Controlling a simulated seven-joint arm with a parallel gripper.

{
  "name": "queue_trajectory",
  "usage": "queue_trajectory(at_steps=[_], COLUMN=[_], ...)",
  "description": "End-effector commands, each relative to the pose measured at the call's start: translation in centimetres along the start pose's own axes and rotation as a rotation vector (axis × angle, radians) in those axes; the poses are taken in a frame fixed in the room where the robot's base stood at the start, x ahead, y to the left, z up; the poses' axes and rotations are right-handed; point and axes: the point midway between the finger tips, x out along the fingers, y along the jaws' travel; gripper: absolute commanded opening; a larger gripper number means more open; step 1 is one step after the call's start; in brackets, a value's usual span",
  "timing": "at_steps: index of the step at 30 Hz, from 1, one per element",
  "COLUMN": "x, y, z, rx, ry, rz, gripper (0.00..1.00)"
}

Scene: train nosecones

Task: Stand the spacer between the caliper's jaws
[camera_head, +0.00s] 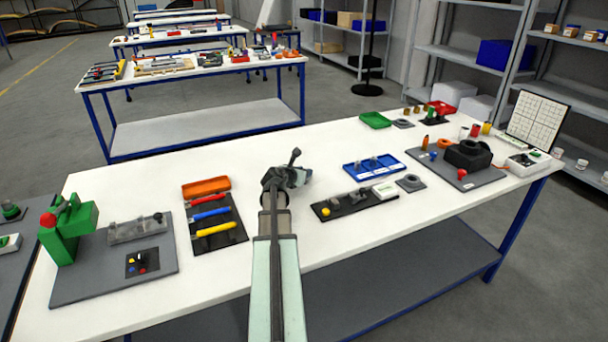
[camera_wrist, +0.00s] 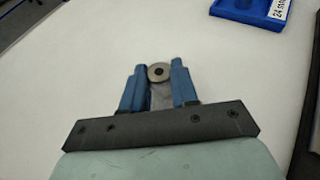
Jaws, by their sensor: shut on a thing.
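My gripper (camera_head: 290,175) is above the white table near its middle. In the wrist view its blue fingers (camera_wrist: 158,85) are shut on a round grey piece (camera_wrist: 159,72) with a dark centre, which looks like the spacer. The head view shows a dark rod with a rounded end (camera_head: 295,155) at the gripper; I cannot tell whether it is the same piece. The caliper is not clear to me. A green C-shaped frame with a red knob (camera_head: 85,228) stands at the left, and a black block (camera_head: 468,153) sits on a grey board at the right.
A blue tray (camera_head: 373,166) with small grey parts lies right of my gripper; its corner shows in the wrist view (camera_wrist: 255,10). A black strip (camera_head: 350,208) lies in front of it. Left is a board of coloured-handled tools (camera_head: 213,222) below an orange tray (camera_head: 206,187).

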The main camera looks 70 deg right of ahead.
Motion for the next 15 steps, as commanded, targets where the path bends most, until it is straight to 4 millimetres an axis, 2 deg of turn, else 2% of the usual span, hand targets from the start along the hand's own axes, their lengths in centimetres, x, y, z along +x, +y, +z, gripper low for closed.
queue_trajectory(at_steps=[5, 15], x=[-0.5, -2.4], y=[0.0, 0.0], z=[1.2, 5.9], rx=[0.002, 0.002], ry=[-0.002, -0.002], rz=[0.000, 0.000], gripper=[0.00, 0.00])
